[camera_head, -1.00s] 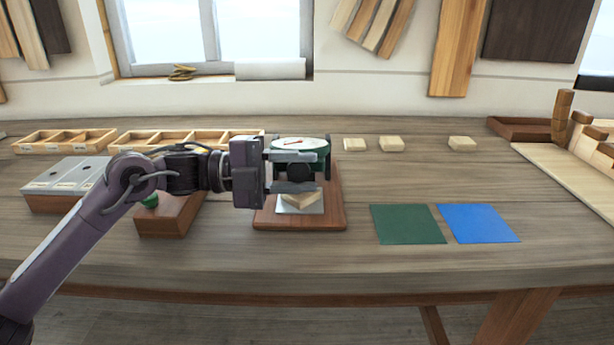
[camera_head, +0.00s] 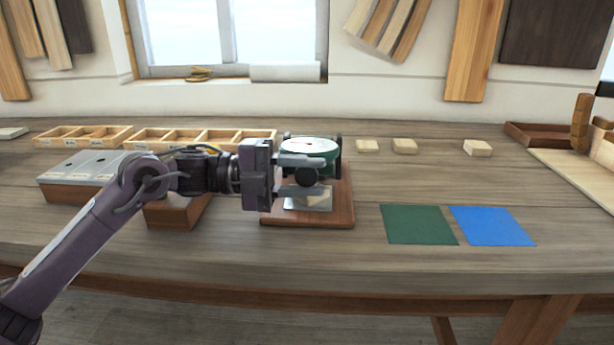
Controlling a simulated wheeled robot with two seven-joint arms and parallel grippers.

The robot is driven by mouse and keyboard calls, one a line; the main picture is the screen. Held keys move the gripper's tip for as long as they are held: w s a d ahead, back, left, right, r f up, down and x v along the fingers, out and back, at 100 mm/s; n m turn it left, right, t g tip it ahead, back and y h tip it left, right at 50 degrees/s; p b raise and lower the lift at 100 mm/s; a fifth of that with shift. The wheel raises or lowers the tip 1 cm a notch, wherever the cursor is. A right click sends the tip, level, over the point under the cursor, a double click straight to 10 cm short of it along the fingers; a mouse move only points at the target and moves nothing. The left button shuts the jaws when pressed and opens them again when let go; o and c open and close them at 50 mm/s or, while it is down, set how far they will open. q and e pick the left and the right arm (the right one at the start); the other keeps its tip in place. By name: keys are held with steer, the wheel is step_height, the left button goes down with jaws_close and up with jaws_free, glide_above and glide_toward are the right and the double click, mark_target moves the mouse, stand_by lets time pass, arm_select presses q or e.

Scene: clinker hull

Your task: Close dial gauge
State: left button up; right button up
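The dial gauge (camera_head: 310,146) has a round white face in a green body and stands on a brown wooden base (camera_head: 342,212). A grey metal plate (camera_head: 322,207) lies on the base with a pale wooden piece on it, mostly hidden by my gripper. My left gripper (camera_head: 306,175) comes in from the left in front of the gauge. Its fingers are spread one above the other, with a dark round part between them. I cannot tell whether they touch it. My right gripper is not in view.
A green mat (camera_head: 418,224) and a blue mat (camera_head: 492,226) lie to the right. Pale blocks (camera_head: 404,146) sit behind. Divided wooden trays (camera_head: 200,139) and a metal-topped box (camera_head: 85,168) stand left. A brown block (camera_head: 178,212) is under my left arm. The front right table is clear.

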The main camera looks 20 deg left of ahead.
arm_select(q)
steer(key=o, duration=0.4)
steer(key=shift+o, duration=0.2)
steer(key=shift+r, duration=0.1)
steer(key=shift+r, duration=0.25)
step_height(320, 180, up, 19)
steer(key=p, duration=0.4)
steer(key=shift+r, duration=0.15)
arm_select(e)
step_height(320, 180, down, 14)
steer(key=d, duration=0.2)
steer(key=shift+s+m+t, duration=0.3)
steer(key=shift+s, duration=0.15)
arm_select(q)
steer(key=shift+w, duration=0.1)
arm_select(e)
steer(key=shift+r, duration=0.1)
